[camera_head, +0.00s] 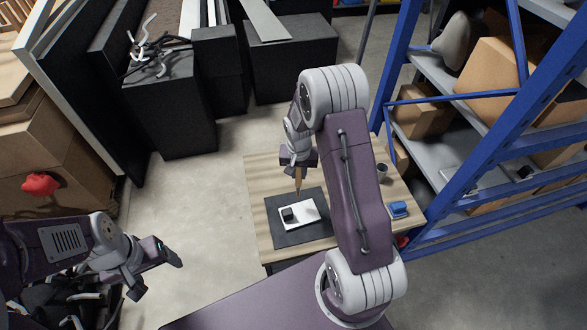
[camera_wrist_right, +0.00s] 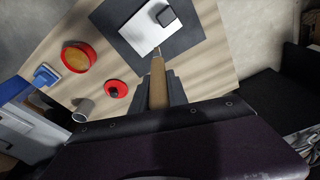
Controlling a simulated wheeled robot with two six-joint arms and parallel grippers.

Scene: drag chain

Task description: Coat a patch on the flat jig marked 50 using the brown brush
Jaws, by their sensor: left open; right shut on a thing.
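A flat white jig plate (camera_head: 312,212) lies on a dark mat (camera_head: 290,236) on the wooden table; a small black block (camera_head: 289,214) sits at one end of it. The plate also shows in the right wrist view (camera_wrist_right: 137,30); I cannot read any marking. My right gripper (camera_head: 297,168) is shut on the brown brush (camera_head: 298,180) and holds it tip down near the mat's far edge. In the right wrist view the brush's brown handle (camera_wrist_right: 158,90) points towards the plate; I cannot tell whether its tip touches anything. My left gripper (camera_head: 157,272) is open and empty, away from the table.
The right wrist view shows a red round pot with orange contents (camera_wrist_right: 76,57), a red lid with a black knob (camera_wrist_right: 115,90), a grey cup (camera_wrist_right: 83,110) and a blue item (camera_wrist_right: 46,75) on the table. A blue-framed shelf (camera_head: 470,160) stands close on the right.

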